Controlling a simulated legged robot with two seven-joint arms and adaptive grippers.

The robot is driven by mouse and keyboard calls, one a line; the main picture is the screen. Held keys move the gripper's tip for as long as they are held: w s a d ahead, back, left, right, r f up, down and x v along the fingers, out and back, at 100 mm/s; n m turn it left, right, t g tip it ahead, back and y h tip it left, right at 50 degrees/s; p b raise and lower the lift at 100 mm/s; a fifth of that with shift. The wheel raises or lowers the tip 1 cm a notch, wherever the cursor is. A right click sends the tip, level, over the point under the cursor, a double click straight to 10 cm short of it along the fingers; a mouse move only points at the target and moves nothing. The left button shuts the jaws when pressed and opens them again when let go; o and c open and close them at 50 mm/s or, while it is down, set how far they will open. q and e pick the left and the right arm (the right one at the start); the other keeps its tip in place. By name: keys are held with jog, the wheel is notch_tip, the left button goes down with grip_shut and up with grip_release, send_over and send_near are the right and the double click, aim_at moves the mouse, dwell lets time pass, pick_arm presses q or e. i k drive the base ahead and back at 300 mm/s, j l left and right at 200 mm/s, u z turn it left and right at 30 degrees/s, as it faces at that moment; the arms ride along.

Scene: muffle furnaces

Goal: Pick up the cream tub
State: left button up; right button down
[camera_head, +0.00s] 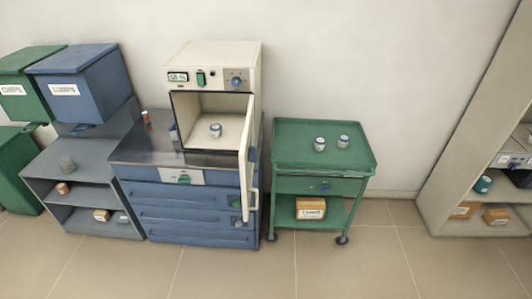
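A small pale tub (215,130) with a blue band stands inside the open furnace (214,55) chamber. Two similar small pale tubs, one on the left (320,144) and one on the right (343,142), stand close together on top of the green cart (290,160). They are too small to read, and I cannot tell which is the cream tub. Neither of my grippers shows in the head view.
The furnace door (248,165) hangs open at the chamber's right side, above the blue drawer cabinet (215,215). A grey shelf unit (65,195) and lidded bins stand left. Another shelf (455,170) stands right. Floor in front is clear.

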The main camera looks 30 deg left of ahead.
aim_at(216, 129)
jog(key=i+u, duration=0.15)
jog(key=u, duration=0.25)
jog(key=i+l+u, duration=0.1)
jog(key=u, duration=0.25)
jog(key=i+l+u, duration=0.1)
jog(key=u, duration=0.3)
jog(key=l+u, duration=0.1)
jog(key=u, duration=0.3)
jog(key=j+z, duration=0.1)
jog(key=z, duration=0.5)
jog(key=i+j+z, duration=0.1)
jog(key=j+z, duration=0.3)
jog(key=j, duration=0.3)
jog(key=j+z, duration=0.4)
jog(key=j, duration=0.3)
